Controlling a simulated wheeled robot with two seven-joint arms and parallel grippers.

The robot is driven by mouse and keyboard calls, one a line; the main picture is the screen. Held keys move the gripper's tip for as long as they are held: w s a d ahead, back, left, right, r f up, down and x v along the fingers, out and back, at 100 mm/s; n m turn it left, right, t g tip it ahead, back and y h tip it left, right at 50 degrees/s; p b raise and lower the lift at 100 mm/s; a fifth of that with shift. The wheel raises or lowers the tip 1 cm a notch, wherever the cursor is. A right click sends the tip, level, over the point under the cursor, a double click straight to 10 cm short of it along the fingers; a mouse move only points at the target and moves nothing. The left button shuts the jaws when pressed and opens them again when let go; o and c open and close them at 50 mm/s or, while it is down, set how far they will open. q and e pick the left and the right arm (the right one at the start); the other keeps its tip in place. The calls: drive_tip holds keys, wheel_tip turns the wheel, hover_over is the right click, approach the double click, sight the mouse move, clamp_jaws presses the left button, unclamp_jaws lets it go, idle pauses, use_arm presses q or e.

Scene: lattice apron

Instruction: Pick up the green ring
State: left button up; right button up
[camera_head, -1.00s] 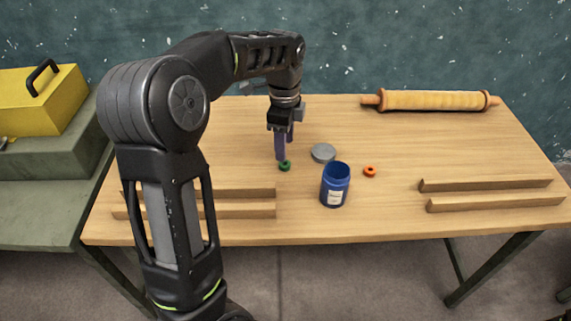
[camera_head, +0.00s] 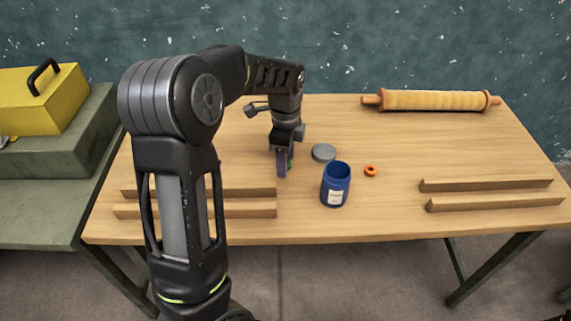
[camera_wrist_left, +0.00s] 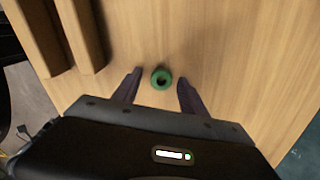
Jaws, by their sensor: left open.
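The green ring (camera_wrist_left: 161,78) lies flat on the wooden table in the left wrist view, between the two purple fingertips and a little beyond them. My left gripper (camera_wrist_left: 157,90) is open, with clear gaps between each finger and the ring. In the head view my left gripper (camera_head: 284,168) points down at the table, and its fingers hide most of the green ring; only a sliver of green (camera_head: 290,164) shows. My right gripper is not in view.
A blue jar (camera_head: 336,186) stands right of the gripper, with a grey lid (camera_head: 324,153) and an orange ring (camera_head: 370,171) near it. Wooden strips (camera_head: 250,209) lie left and more strips (camera_head: 490,186) right. A rolling pin (camera_head: 430,100) lies at the back.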

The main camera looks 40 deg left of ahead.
use_arm(q)
drive_tip(key=shift+c, duration=0.5)
clamp_jaws()
idle(0.3)
